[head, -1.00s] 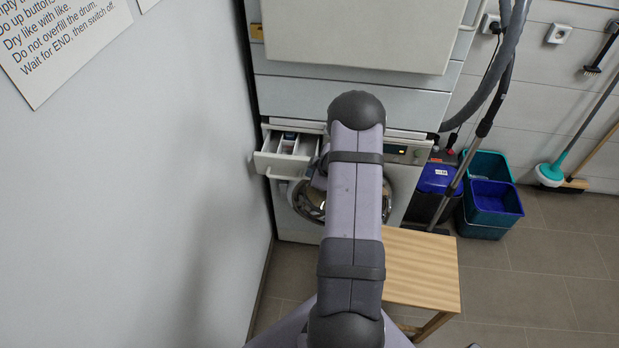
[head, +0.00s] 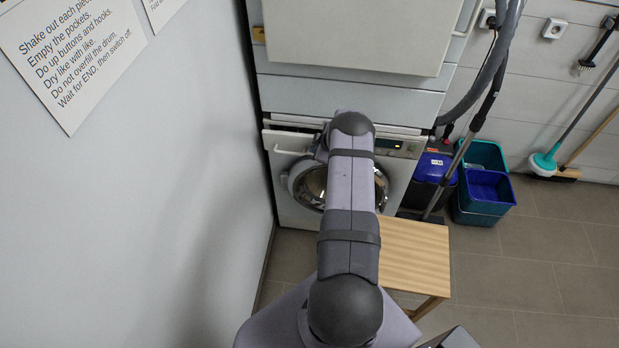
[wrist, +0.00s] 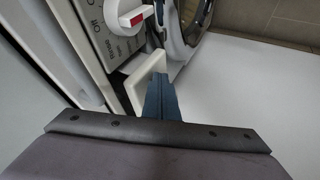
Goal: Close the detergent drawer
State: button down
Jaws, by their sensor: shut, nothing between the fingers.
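The detergent drawer (head: 288,144) is at the upper left of the washing machine's front in the head view. In the head view my arm hides the gripper fingers.
The washing machine's round door (head: 312,188) is below the drawer, and a dial (wrist: 130,14) is near the fingers. A wall stands close on the left. A wooden table (head: 415,258) is at front right; buckets (head: 487,190) are farther right.

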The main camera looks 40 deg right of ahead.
jog(key=shift+s+a, duration=0.1)
jog(key=shift+a, duration=0.05)
dwell(0.3)
jog(key=s+a+r+b, duration=0.1)
jog(key=s+a+r, duration=0.2)
jog(key=s+r, duration=0.5)
jog(key=shift+s+b, duration=0.3)
jog(key=shift+b, duration=0.05)
jog(key=shift+a, duration=0.15)
